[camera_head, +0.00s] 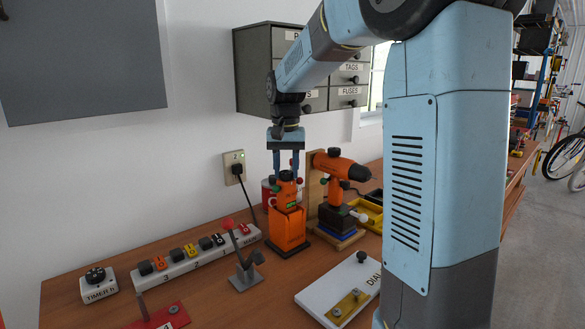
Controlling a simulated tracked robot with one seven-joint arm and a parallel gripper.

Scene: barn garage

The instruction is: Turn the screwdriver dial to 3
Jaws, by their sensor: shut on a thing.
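An orange tool (285,197), which looks like the screwdriver, stands upright in an orange holder (287,231) on a dark base on the workbench. It has a small green display and a dark knob (286,175) on top, which looks like its dial. My gripper (286,179) points straight down over the tool. Its two fingers come down on either side of the top and are shut on the dark knob. The fingertips partly hide the knob, and the number it is set to is too small to read.
Close right stands an orange drill (341,165) on a wooden stand. A power strip (198,258), a timer box (98,284), a grey bracket (245,272) and a white board (340,290) lie on the bench (222,298). Grey drawers (270,65) hang above, behind my arm.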

